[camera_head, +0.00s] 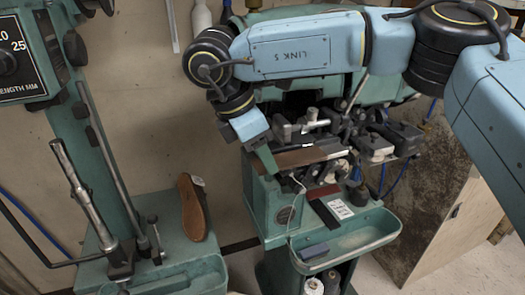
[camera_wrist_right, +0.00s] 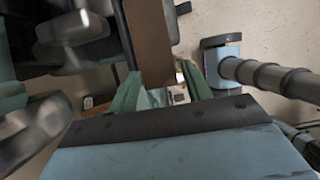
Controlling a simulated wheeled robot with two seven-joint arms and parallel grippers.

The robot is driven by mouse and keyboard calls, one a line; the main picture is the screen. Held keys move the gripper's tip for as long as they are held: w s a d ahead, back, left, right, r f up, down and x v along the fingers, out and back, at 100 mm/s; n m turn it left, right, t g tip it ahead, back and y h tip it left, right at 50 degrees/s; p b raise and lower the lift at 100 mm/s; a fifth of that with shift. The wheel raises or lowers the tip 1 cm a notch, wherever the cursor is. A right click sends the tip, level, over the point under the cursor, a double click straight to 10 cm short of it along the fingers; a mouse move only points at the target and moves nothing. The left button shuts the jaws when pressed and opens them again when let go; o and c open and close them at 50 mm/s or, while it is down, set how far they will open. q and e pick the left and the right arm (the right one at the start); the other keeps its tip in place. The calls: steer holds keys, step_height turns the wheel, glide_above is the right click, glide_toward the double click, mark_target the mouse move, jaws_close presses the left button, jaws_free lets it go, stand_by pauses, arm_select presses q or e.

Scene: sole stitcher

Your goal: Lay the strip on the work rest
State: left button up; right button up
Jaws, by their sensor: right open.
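A flat brown strip (camera_head: 302,157) lies across the work rest area of the green stitching machine, under the dark metal head parts. In the right wrist view the strip (camera_wrist_right: 149,42) runs away from between my fingers. My right gripper (camera_head: 265,160) is at the strip's left end, coming down from above. Its green fingers (camera_wrist_right: 163,88) are open, one on either side of the strip's near end. I cannot tell whether either finger touches it. The rest's surface is mostly hidden by the strip and machine parts. My left gripper is not in view.
A green tray (camera_head: 362,240) juts out. A shoe sole (camera_head: 193,207) stands at the left machine. A wooden cabinet (camera_head: 440,225) stands right.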

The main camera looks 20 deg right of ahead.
steer(key=shift+a+f, duration=0.15)
steer(key=shift+f, duration=0.2)
steer(key=shift+w+a+b, duration=0.3)
steer(key=shift+w+a, duration=0.1)
steer(key=shift+a, duration=0.35)
steer(key=shift+s+a+r, duration=0.15)
steer(key=shift+a, duration=1)
steer(key=shift+o, duration=0.4)
steer(key=o, duration=0.5)
